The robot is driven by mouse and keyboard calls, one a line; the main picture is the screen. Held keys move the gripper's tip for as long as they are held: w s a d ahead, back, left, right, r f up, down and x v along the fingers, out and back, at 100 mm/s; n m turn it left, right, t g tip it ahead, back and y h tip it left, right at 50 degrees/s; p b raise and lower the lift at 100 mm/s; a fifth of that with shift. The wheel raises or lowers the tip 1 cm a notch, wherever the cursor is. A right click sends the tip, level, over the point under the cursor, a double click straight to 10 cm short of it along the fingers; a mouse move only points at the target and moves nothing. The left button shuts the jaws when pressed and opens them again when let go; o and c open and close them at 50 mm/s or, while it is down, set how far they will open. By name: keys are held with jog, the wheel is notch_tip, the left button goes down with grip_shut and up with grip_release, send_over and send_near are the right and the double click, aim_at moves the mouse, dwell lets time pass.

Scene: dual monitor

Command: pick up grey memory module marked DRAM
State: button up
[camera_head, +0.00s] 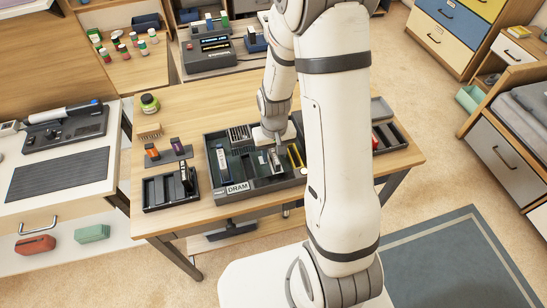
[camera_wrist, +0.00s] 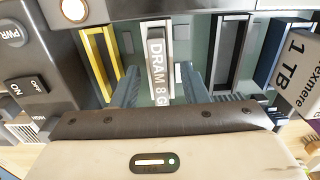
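The grey memory module marked DRAM 8 G (camera_wrist: 157,62) shows upright in the middle of the wrist view, its lower end cut off by my gripper's body. My gripper (camera_wrist: 158,84) is open, with one bluish finger on each side of the module and visible gaps between. In the head view my gripper (camera_head: 273,150) points down over the dark tray (camera_head: 212,172) on the wooden table. The module itself cannot be told clearly in the head view.
In the wrist view a yellow-edged slot (camera_wrist: 98,62) lies left of the module, and a black-framed slot (camera_wrist: 228,55) lies right. A 1 TB drive (camera_wrist: 299,72) is at the right edge, a dark PWR panel (camera_wrist: 28,70) at the left. A smaller tray (camera_head: 160,190) stands left.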

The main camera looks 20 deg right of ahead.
jog(key=shift+c, duration=0.2)
grip_shut()
